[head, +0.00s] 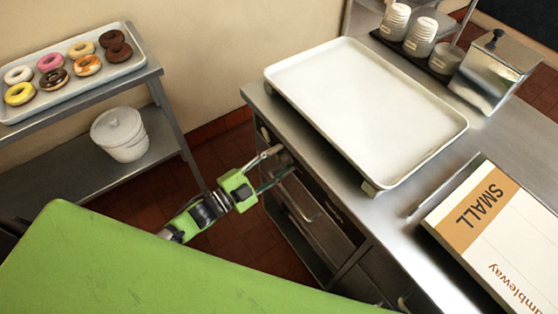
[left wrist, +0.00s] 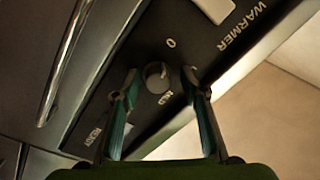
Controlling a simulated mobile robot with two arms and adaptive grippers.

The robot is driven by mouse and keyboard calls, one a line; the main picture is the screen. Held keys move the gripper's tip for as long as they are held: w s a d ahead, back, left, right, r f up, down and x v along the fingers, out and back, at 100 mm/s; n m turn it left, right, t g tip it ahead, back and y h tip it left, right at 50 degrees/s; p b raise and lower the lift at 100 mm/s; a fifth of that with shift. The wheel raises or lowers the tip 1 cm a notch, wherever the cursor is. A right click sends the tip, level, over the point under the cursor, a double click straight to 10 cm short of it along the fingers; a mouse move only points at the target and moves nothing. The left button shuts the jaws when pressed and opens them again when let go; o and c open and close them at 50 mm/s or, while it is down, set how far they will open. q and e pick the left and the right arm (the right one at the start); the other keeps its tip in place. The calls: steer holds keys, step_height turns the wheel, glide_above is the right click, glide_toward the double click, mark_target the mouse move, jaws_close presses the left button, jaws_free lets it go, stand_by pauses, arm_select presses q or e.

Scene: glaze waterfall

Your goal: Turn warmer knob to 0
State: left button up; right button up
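The warmer knob (left wrist: 157,77) is a small round grey knob on a dark panel (left wrist: 212,62) in the left wrist view. The panel carries the word WARMER, a 0 above the knob and other markings below it. My left gripper (left wrist: 160,80) is open, with one fingertip on each side of the knob. I cannot tell whether the fingertips touch it or which marking it points to. In the head view my left gripper (head: 280,162) reaches the front of the steel counter, below its top edge. My right gripper is not in view.
A white tray (head: 365,105) sits on the counter above the panel. A drawer handle (left wrist: 62,62) runs beside the panel. A donut tray (head: 75,65) and a white bucket (head: 119,133) are on a shelf unit at left. A SMALL box (head: 500,235) lies at right.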

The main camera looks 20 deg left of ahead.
arm_select(q)
steer(key=shift+s+f, duration=0.1)
steer(key=shift+s, duration=0.05)
steer(key=shift+s+a, duration=0.2)
steer(key=shift+s, duration=0.05)
steer(key=v, duration=1.1)
steer(key=shift+a, duration=0.1)
steer(key=s+a+f+n+g+y, duration=0.2)
steer(key=s+a+f+n+y, duration=0.1)
steer(key=f, duration=0.7)
steer(key=s+a+f+n+g+y, duration=0.2)
steer(key=s+f+n+y, duration=0.15)
steer(key=f, duration=0.65)
steer(key=s+a+f+n+g+y, duration=0.2)
steer(key=s+a+f+n+y, duration=0.1)
steer(key=f, duration=0.7)
steer(key=s+d+f+n+g, duration=0.1)
steer(key=s+f, duration=0.3)
steer(key=s, duration=0.4)
steer(key=s+d+f+n+g, duration=0.2)
steer(key=s+d+f+g, duration=0.1)
steer(key=s, duration=0.5)
steer(key=s+d+f+n+g+y, duration=0.1)
steer(key=s+d+f+g, duration=0.1)
steer(key=s+f+g, duration=0.2)
steer(key=s+f, duration=0.2)
steer(key=s, duration=0.2)
steer(key=shift+f, duration=0.3)
